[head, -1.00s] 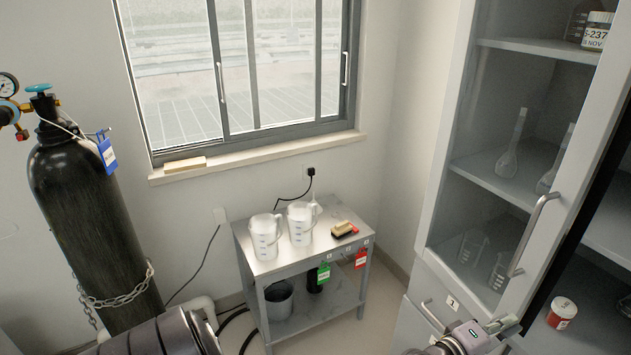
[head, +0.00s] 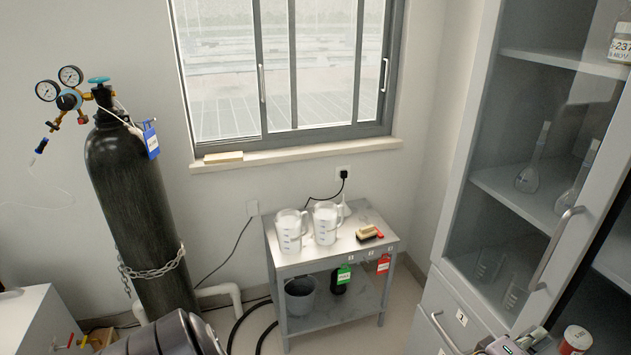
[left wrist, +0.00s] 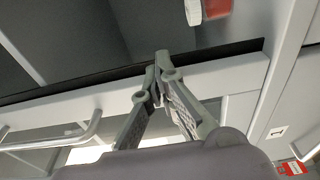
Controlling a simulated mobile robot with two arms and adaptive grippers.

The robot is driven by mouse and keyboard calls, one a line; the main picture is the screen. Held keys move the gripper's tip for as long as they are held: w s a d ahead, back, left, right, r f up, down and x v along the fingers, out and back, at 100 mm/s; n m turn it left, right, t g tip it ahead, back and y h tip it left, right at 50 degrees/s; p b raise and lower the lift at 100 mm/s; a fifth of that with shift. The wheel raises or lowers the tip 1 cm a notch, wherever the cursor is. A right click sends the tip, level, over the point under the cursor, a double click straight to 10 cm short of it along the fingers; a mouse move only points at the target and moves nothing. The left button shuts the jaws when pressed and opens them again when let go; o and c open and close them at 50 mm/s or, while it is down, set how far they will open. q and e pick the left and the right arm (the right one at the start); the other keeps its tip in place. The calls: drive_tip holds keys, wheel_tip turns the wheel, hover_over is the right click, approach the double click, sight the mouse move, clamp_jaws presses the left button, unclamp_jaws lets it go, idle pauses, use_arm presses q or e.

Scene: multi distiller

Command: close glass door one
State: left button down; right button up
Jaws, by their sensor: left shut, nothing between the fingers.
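The glass door (head: 535,180) of the tall grey cabinet is at the right of the head view, with a curved metal handle (head: 553,248). A dark gap shows along the door's right edge, so it appears ajar. In the left wrist view the door's pale frame (left wrist: 225,75) runs across, with the handle (left wrist: 75,138) at left. My left gripper (head: 512,345), cut off at the bottom of the head view, is below the handle. In the wrist view its fingertips (left wrist: 158,72) are shut and empty, overlapping the frame's edge; contact is unclear.
A drawer (head: 458,315) labelled 1 is below the door. A jar (head: 575,340) stands on a shelf beyond the door edge. A small table (head: 340,248) holds two beakers. A black gas cylinder (head: 140,210) stands chained at left. Floor shows right of the table.

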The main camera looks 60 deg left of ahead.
drive_tip(key=shift+w+d, duration=0.1)
drive_tip(key=shift+d, duration=0.35)
